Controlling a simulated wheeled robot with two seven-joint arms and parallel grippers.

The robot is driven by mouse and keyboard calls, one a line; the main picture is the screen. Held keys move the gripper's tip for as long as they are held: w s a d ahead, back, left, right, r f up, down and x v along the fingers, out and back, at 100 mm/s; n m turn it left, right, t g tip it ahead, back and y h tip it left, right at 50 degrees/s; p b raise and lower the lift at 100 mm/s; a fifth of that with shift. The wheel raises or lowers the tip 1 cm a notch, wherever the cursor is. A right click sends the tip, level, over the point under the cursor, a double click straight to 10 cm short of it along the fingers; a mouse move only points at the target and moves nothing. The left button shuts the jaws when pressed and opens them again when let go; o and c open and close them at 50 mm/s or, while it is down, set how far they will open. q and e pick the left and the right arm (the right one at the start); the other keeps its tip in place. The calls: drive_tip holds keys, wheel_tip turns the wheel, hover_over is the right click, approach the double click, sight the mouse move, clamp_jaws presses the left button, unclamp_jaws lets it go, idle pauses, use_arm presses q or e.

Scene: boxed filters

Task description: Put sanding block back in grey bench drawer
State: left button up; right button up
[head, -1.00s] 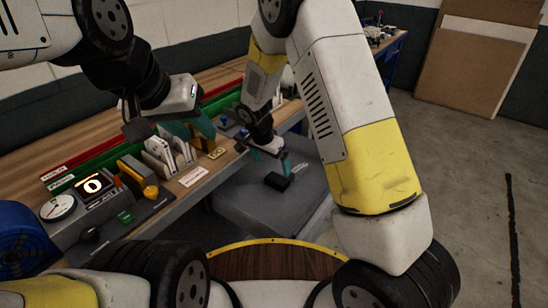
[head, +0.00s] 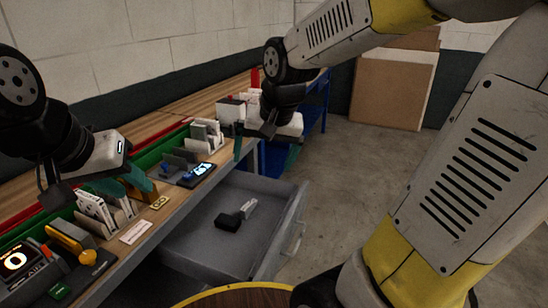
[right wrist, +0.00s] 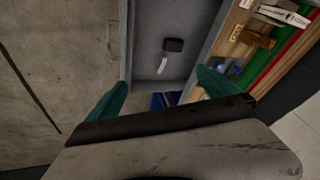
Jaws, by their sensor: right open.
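A small black block (head: 228,222), which looks like the sanding block, lies on the floor of the open grey drawer (head: 190,252). A light grey piece (head: 248,209) lies beside it. In the right wrist view the block (right wrist: 173,44) and the light piece (right wrist: 162,66) both show inside the drawer. My right gripper (head: 265,153) is open and empty, above and beyond the drawer's far end, with its teal fingers wide apart. My left gripper (head: 121,182) is over the bench top at the left, its teal fingers apart with nothing visibly held.
The wooden bench (head: 185,210) carries white dividers (head: 205,135), a blue-screened device (head: 201,169), green bins (head: 175,150) and a yellow-handled tool (head: 72,238). The drawer front with its handle (head: 294,238) juts into the aisle. Clear floor (head: 335,165) lies to its right.

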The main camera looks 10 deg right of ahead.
drive_tip(key=s+d+r+n+t, duration=0.1)
drive_tip(key=s+d+r+n, duration=0.1)
drive_tip(key=s, duration=0.8)
wheel_tip(320, 180, up, 2)
drive_tip(key=shift+s+d+n+t+y, duration=0.25)
drive_tip(key=shift+n+t+y, duration=0.15)
drive_tip(key=shift+n, duration=0.2)
